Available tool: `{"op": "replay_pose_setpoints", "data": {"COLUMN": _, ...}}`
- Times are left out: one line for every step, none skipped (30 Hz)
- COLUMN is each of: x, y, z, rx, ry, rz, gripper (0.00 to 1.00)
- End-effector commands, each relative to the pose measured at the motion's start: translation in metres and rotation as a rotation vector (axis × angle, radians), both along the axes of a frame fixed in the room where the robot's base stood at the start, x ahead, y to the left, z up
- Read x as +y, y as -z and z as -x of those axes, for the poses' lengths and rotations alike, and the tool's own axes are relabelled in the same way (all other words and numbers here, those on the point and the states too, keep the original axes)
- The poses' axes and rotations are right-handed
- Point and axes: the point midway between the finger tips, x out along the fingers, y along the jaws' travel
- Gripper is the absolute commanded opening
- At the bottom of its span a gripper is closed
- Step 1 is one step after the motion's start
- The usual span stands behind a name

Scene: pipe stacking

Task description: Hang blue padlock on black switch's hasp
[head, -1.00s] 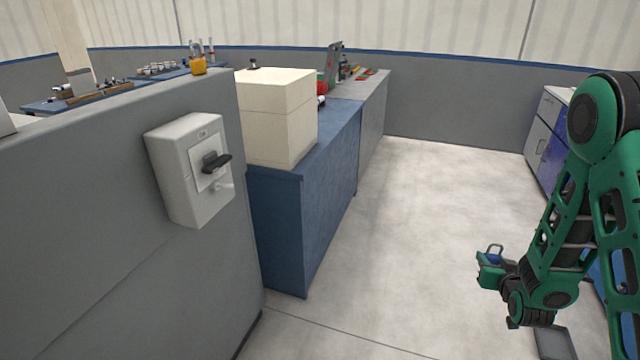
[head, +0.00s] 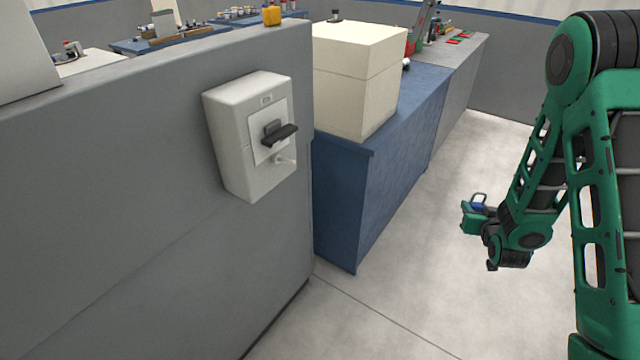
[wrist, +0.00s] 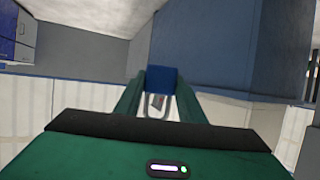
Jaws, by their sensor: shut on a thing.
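The blue padlock (head: 478,202) is held in my gripper (head: 474,215), with its metal shackle pointing up in the head view. In the wrist view the padlock's blue body (wrist: 161,77) sits between the two green fingers of my gripper (wrist: 160,90). The switch is a pale box (head: 250,135) with a black handle (head: 279,133), fixed on the grey partition. A small light-coloured hasp (head: 284,160) sticks out below the handle. My gripper is well to the right of the switch, apart from it, over the floor.
The grey partition (head: 130,190) fills the left. A blue cabinet (head: 385,180) with a cream box (head: 357,80) on top stands behind the switch. A yellow padlock (head: 271,15) is on the partition's top. Open floor (head: 400,290) lies between the cabinet and my arm.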

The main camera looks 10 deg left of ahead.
Motion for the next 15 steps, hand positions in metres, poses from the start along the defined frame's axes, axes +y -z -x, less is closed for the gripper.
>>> {"op": "replay_pose_setpoints", "data": {"x": 0.002, "y": 0.0, "z": 0.0, "rx": 0.0, "ry": -0.002, "rz": 0.0, "gripper": 0.12}}
{"op": "replay_pose_setpoints", "data": {"x": 0.003, "y": 0.0, "z": 0.0, "rx": 0.0, "ry": -0.004, "rz": -0.001, "gripper": 0.12}}
{"op": "replay_pose_setpoints", "data": {"x": 0.005, "y": 0.0, "z": 0.0, "rx": 0.0, "ry": -0.006, "rz": 0.0, "gripper": 0.12}}
{"op": "replay_pose_setpoints", "data": {"x": 0.007, "y": 0.0, "z": -0.001, "rx": 0.0, "ry": -0.009, "rz": 0.0, "gripper": 0.12}}
{"op": "replay_pose_setpoints", "data": {"x": 0.009, "y": 0.0, "z": -0.001, "rx": 0.0, "ry": -0.011, "rz": 0.0, "gripper": 0.12}}
{"op": "replay_pose_setpoints", "data": {"x": 0.011, "y": 0.0, "z": -0.001, "rx": 0.0, "ry": -0.014, "rz": 0.0, "gripper": 0.12}}
{"op": "replay_pose_setpoints", "data": {"x": 0.013, "y": 0.0, "z": -0.001, "rx": 0.0, "ry": -0.017, "rz": -0.001, "gripper": 0.12}}
{"op": "replay_pose_setpoints", "data": {"x": 0.015, "y": 0.0, "z": -0.001, "rx": 0.0, "ry": -0.02, "rz": -0.001, "gripper": 0.12}}
{"op": "replay_pose_setpoints", "data": {"x": 0.02, "y": -0.001, "z": -0.001, "rx": -0.001, "ry": -0.029, "rz": -0.001, "gripper": 0.12}}
{"op": "replay_pose_setpoints", "data": {"x": 0.025, "y": -0.002, "z": -0.001, "rx": -0.001, "ry": -0.039, "rz": -0.001, "gripper": 0.12}}
{"op": "replay_pose_setpoints", "data": {"x": 0.032, "y": -0.004, "z": 0.0, "rx": -0.001, "ry": -0.051, "rz": -0.002, "gripper": 0.12}}
{"op": "replay_pose_setpoints", "data": {"x": 0.044, "y": -0.006, "z": 0.0, "rx": -0.002, "ry": -0.071, "rz": -0.003, "gripper": 0.12}}
{"op": "replay_pose_setpoints", "data": {"x": 0.053, "y": -0.008, "z": 0.002, "rx": -0.001, "ry": -0.089, "rz": -0.004, "gripper": 0.12}}
{"op": "replay_pose_setpoints", "data": {"x": 0.064, "y": -0.01, "z": 0.003, "rx": -0.001, "ry": -0.112, "rz": -0.004, "gripper": 0.12}}
{"op": "replay_pose_setpoints", "data": {"x": 0.081, "y": -0.014, "z": 0.006, "rx": 0.0, "ry": -0.146, "rz": -0.005, "gripper": 0.12}}
